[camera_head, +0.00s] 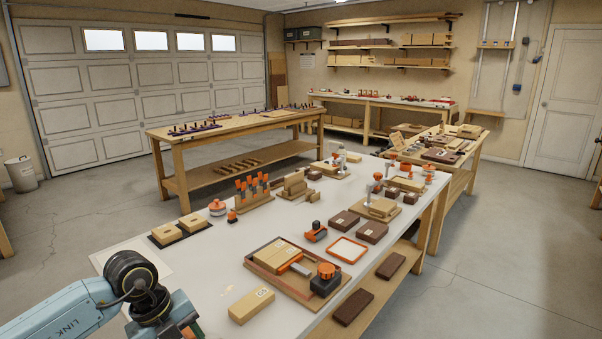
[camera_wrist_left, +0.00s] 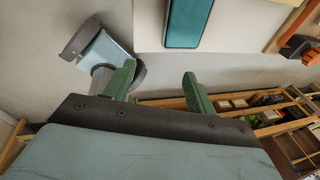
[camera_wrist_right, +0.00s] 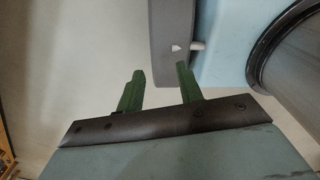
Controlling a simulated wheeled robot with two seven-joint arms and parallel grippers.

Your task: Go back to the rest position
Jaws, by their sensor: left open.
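My left arm comes in at the bottom left of the head view, over the near corner of the white-topped bench (camera_head: 210,262). Its gripper is mostly cut off at the bottom edge there. In the left wrist view the left gripper (camera_wrist_left: 157,68) has its two green fingers apart with nothing between them. My right arm does not show in the head view. In the right wrist view the right gripper (camera_wrist_right: 160,68) has its green fingers apart and empty, with grey and light-blue parts of my own body close beyond.
Near the left arm, a wooden block (camera_head: 251,304) and a wooden tray (camera_head: 262,268) with an orange-and-black tool lie on the bench. An orange frame (camera_head: 347,250) and dark boxes (camera_head: 371,232) are further right. Several clamps and blocks stand further back. The floor (camera_head: 70,235) at left is clear.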

